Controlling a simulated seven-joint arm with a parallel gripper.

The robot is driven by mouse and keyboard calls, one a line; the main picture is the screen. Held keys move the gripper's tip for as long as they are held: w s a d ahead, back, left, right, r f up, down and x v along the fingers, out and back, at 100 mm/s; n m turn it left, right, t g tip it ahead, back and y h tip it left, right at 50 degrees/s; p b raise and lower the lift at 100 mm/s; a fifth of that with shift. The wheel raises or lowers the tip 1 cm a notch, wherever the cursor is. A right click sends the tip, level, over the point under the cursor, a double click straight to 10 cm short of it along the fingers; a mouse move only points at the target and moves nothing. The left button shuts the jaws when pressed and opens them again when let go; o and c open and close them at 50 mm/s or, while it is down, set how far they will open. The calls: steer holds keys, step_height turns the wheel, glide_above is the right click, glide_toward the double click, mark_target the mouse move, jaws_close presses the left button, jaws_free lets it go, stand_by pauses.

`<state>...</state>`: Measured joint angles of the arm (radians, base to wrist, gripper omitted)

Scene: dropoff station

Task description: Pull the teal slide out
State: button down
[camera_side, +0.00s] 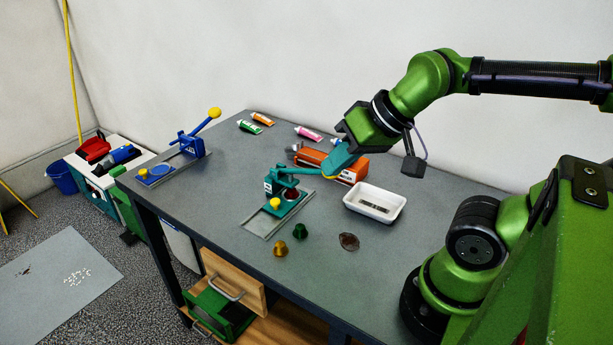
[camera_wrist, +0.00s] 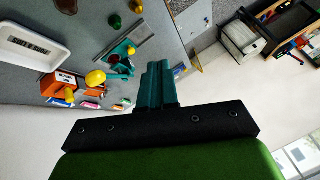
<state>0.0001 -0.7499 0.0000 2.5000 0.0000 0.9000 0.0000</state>
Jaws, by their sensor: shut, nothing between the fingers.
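The teal slide (camera_side: 285,209) sits on a grey rail plate on the bench, under a teal press. A yellow knob (camera_side: 275,203) stands at its front, and a dark red piece shows beside the press. The press lever reaches back right to a yellow ball (camera_wrist: 95,78), mostly behind my fingers in the side view. My gripper (camera_side: 332,170) has teal fingers, closed together and empty, above and behind the slide near the lever's end. In the wrist view, the fingers (camera_wrist: 158,66) show apart from the slide's yellow knob (camera_wrist: 131,50).
An orange box (camera_side: 352,172) lies behind. A blue press (camera_side: 192,146) stands left; tubes lie at the back.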

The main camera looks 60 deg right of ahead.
steer(key=c, duration=1.8)
jaws_free()
steer(key=shift+o, duration=1.2)
steer(key=shift+f, duration=0.15)
steer(key=o, duration=0.7)
steer(key=shift+g, duration=0.9)
steer(key=w, duration=0.1)
steer(key=w+f, duration=0.1)
steer(key=w+d, duration=0.1)
steer(key=w, duration=0.1)
steer(key=shift+w+f, duration=0.1)
steer(key=shift+f, duration=0.15)
steer(key=shift+c, duration=0.2)
steer(key=g+h, duration=0.2)
steer(key=g, duration=0.3)
glide_above(275, 200)
steer(key=shift+f, duration=1.85)
steer(key=shift+m, duration=0.3)
step_height(275, 200, down, 16)
steer(key=shift+f, duration=0.2)
jaws_close()
